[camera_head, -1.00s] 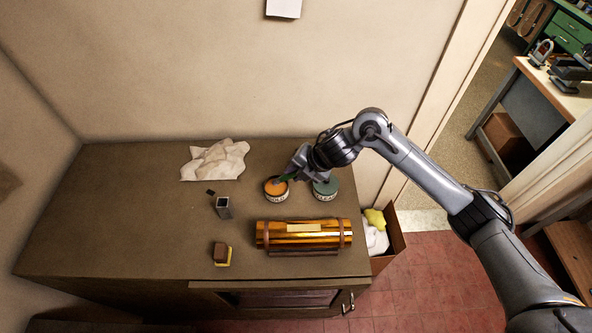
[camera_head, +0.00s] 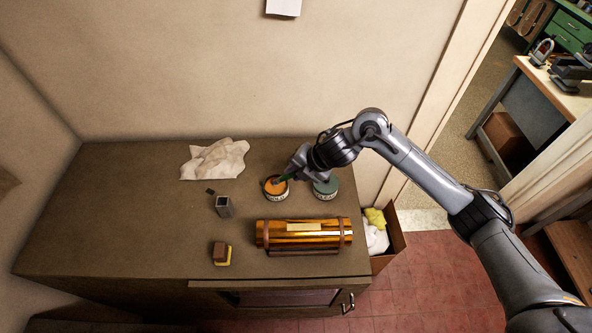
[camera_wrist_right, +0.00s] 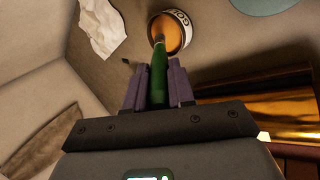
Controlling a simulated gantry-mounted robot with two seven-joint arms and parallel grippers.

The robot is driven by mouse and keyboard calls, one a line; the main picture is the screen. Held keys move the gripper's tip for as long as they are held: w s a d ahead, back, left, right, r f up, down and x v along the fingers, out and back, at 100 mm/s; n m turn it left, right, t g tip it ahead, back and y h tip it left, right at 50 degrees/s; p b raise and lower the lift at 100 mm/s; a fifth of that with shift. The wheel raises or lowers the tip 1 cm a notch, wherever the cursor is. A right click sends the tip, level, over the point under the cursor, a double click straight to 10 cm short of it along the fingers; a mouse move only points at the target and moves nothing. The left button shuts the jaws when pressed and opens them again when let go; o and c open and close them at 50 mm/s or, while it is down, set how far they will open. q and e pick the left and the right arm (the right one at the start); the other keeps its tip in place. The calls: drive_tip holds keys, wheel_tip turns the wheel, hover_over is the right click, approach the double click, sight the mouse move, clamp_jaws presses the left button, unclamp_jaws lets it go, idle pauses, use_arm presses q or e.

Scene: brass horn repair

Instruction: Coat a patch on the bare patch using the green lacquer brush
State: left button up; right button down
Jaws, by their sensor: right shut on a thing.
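My right gripper (camera_head: 292,173) is shut on the green lacquer brush (camera_head: 285,178), above the back middle of the bench. In the right wrist view the brush's green handle (camera_wrist_right: 158,78) runs between the two fingers. Its far end reaches the mouth of an open tin of gold-orange lacquer (camera_head: 276,195); whether it touches the lacquer, I cannot tell. The brass tube (camera_head: 272,242) lies in front of the tin with dark bands around both ends. The bare patch (camera_head: 304,227) is a pale rectangle on its top. My left gripper is out of view.
A closed-looking green-topped tin (camera_head: 326,189) stands right of the open one. A crumpled white cloth (camera_head: 214,159), a grey square holder (camera_head: 223,207) and a brown block on yellow (camera_head: 221,254) are left. A bin (camera_head: 391,249) stands beyond the bench's right edge. The bench's left side is clear.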

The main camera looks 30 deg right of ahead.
drive_tip(key=shift+f, duration=0.35)
drive_tip(key=shift+f+b, duration=0.2)
drive_tip(key=shift+b, duration=0.15)
idle(0.5)
drive_tip(key=shift+f, duration=0.15)
idle(0.7)
wheel_tip(320, 180, up, 4)
drive_tip(key=p, duration=0.3)
drive_tip(key=shift+f, duration=0.25)
drive_tip(key=shift+r+p, duration=1.85)
drive_tip(key=shift+p, duration=0.1)
